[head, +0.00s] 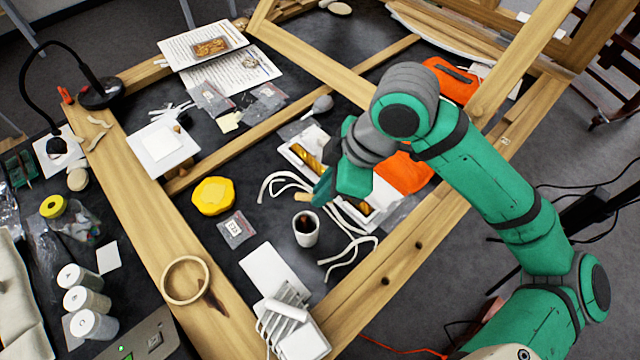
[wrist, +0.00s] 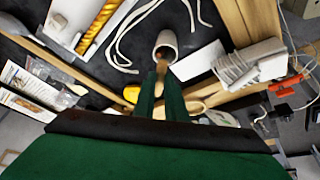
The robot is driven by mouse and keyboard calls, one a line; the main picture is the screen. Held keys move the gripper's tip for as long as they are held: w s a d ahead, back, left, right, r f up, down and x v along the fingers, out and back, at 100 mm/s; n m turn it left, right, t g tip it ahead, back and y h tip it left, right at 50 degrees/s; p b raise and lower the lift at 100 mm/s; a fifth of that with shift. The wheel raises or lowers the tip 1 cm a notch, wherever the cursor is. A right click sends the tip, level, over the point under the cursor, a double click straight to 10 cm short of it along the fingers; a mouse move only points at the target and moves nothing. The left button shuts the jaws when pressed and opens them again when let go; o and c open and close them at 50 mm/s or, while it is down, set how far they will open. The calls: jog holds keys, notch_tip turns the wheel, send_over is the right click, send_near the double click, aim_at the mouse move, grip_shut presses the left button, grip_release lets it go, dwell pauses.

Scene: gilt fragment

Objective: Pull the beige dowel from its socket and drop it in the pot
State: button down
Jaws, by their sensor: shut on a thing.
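The white pot (head: 306,230) stands upright on the dark surface just below the fingertips in the head view, with something brownish inside. The pot also shows in the wrist view (wrist: 166,44), straight beyond the dowel's end. The dowel appears to be above or beside the pot's rim; the gap is hard to judge. I cannot make out the socket.
A white tray with gilt pieces (head: 304,153) lies behind my gripper. White cords (head: 343,258) loop beside the pot. A yellow lid (head: 213,196) sits to the left, a white block (head: 274,270) in front. Wooden frame beams (head: 400,262) surround the dark work area.

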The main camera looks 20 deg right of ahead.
jog(key=shift+w+a+f, duration=0.1)
jog(key=shift+a+f, duration=0.05)
jog(key=shift+f, duration=2.05)
jog(key=c, duration=1.7)
grip_release()
jog(key=v, duration=1)
jog(key=shift+r, duration=0.4)
